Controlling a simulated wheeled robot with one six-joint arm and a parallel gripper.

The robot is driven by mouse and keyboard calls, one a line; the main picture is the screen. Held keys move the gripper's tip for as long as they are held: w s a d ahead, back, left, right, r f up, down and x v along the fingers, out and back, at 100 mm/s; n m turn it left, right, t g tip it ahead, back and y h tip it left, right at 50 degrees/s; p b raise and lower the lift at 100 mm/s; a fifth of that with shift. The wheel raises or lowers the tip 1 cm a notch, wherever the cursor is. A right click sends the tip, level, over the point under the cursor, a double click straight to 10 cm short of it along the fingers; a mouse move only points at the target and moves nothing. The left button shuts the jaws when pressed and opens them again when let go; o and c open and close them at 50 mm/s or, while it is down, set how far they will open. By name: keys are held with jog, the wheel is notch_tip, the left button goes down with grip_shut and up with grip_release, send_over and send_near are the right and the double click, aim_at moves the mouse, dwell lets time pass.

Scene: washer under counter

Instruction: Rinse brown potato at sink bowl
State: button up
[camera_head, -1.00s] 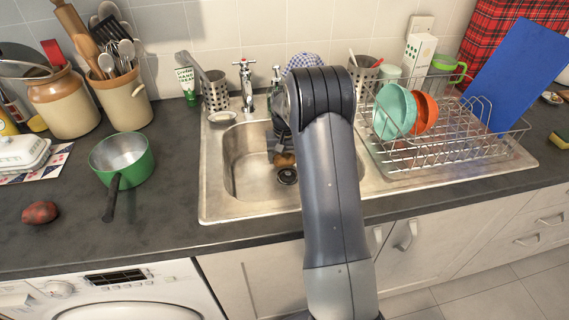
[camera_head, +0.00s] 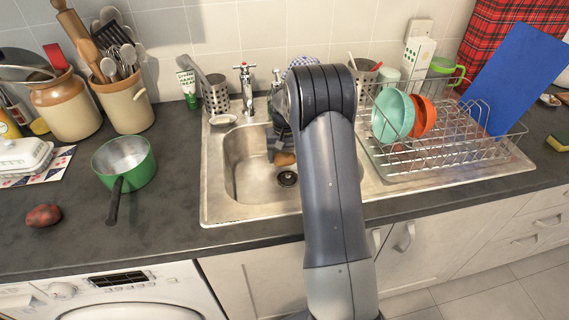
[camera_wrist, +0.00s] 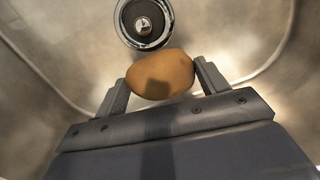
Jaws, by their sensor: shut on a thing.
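The brown potato (camera_wrist: 160,74) is held between the two fingers of my gripper (camera_wrist: 160,80) in the wrist view. The potato also shows in the head view (camera_head: 285,158), inside the sink bowl (camera_head: 240,175). The drain (camera_head: 287,179) lies just below it there, and in the wrist view the drain (camera_wrist: 146,22) is just beyond the potato. My arm covers the right part of the bowl. The tap (camera_head: 246,90) stands behind the bowl; no water stream is visible.
A reddish potato (camera_head: 43,215) and a green saucepan (camera_head: 124,163) are on the counter at left. A wire dish rack (camera_head: 450,150) with bowls stands on the drainer at right.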

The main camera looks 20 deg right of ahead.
aim_at(285, 156)
notch_tip(285, 156, up, 16)
jog(key=p, duration=1)
jog(key=shift+p, duration=0.35)
dwell(2.1)
notch_tip(285, 156, up, 4)
jog(key=p, duration=0.3)
dwell(0.7)
